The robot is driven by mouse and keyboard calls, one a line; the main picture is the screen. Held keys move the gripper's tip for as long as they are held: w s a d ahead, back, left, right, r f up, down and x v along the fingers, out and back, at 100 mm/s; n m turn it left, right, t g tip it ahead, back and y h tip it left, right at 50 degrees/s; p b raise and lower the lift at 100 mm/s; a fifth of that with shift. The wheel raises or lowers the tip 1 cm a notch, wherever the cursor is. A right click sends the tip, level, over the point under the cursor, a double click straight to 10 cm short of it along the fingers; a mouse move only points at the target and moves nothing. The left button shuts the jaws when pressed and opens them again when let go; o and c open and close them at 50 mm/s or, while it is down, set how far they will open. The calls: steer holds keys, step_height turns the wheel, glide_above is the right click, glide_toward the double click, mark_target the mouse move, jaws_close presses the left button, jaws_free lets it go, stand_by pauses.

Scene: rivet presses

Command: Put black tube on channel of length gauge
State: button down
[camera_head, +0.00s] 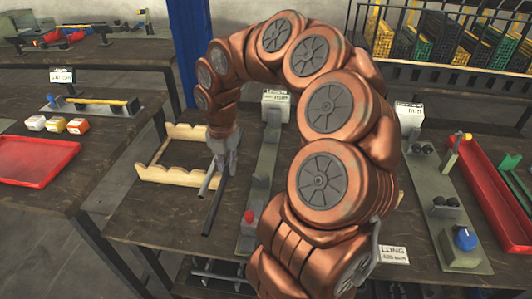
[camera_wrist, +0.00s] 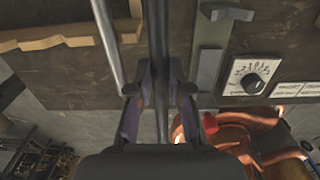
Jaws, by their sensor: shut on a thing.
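My gripper (camera_head: 224,160) is shut on a long black tube (camera_head: 214,211), which slants toward the bench's front edge. In the wrist view the black tube (camera_wrist: 158,40) runs between the fingers (camera_wrist: 160,92). A lighter grey tube (camera_head: 207,179) lies just left of it; it also shows in the wrist view (camera_wrist: 106,35), close to the left finger. The length gauge (camera_head: 262,178) is a long grey-green bar with a red knob (camera_head: 249,216) at its near end, right of my gripper. In the wrist view, part of the gauge (camera_wrist: 211,50) lies right of the held tube.
A pale wooden rack (camera_head: 165,174) stands left of my gripper. My arm covers the bench right of the gauge. Farther right are another fixture with a blue knob (camera_head: 465,239) and a red tray (camera_head: 505,190). A dial panel (camera_wrist: 252,78) is at the bench front.

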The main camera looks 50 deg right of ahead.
steer(key=shift+d+f+p, duration=0.4)
steer(key=shift+d+f, duration=0.4)
steer(key=shift+d, duration=1.65)
steer(key=shift+d+f+p, duration=0.45)
steer(key=shift+d+f, duration=0.4)
steer(key=shift+d, duration=1.65)
steer(key=shift+d+f+p, duration=0.4)
steer(key=shift+d+f, duration=0.4)
steer(key=shift+d, duration=1.65)
steer(key=c, duration=1.1)
jaws_free()
steer(key=shift+f, duration=0.1)
step_height(320, 180, up, 12)
steer(key=shift+r+b, duration=0.15)
steer(key=shift+b, duration=0.4)
